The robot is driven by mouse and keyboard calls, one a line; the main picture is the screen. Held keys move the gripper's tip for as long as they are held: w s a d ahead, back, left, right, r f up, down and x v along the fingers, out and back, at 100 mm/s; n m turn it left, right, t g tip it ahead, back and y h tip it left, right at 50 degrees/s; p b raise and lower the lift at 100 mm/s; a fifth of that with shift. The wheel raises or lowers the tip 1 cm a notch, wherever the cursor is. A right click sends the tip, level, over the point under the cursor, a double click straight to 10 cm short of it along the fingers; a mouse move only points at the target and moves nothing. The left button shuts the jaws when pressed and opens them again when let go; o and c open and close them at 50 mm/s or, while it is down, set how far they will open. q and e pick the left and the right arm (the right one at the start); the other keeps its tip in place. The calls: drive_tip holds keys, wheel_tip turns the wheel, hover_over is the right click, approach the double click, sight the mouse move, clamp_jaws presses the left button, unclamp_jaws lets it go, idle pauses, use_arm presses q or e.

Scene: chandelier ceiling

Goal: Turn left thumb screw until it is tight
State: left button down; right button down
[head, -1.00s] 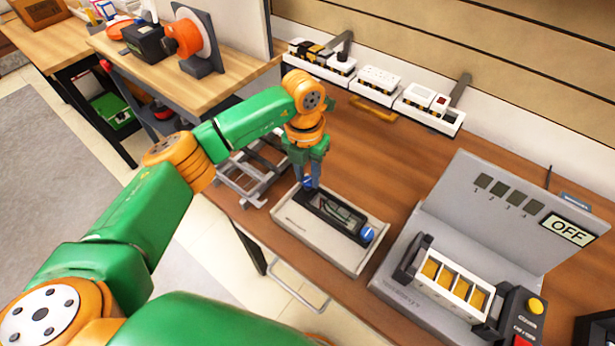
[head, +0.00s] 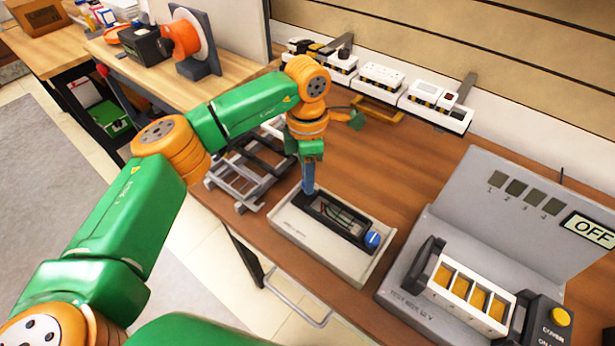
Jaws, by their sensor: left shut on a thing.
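A grey device (head: 335,262) with a dark recessed panel (head: 345,217) lies on the wooden workbench. A blue thumb screw (head: 372,239) shows at the panel's right end. My left gripper (head: 308,188) points straight down at the panel's left end, shut on the left thumb screw. That screw is hidden behind the fingers, so how far in it sits cannot be told. My right gripper is not in view.
A grey metal frame (head: 248,172) stands just left of the device. A grey test box (head: 415,308) with an OFF display (head: 590,230) stands at the right. White modules (head: 380,82) line the wall. Bare bench lies behind the device.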

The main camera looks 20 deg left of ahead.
use_arm(q)
drive_tip(key=m, duration=0.3)
drive_tip(key=shift+m, duration=0.3)
drive_tip(key=m, duration=0.4)
drive_tip(key=shift+d+m+b, duration=0.1)
drive_tip(key=shift+m+b, duration=0.2)
drive_tip(key=shift+b, duration=0.1)
drive_tip(key=m, duration=0.4)
drive_tip(key=shift+m, duration=1.7)
drive_tip(key=shift+f+y, duration=0.1)
drive_tip(key=shift+y, duration=0.2)
drive_tip(key=c, duration=0.6)
unclamp_jaws()
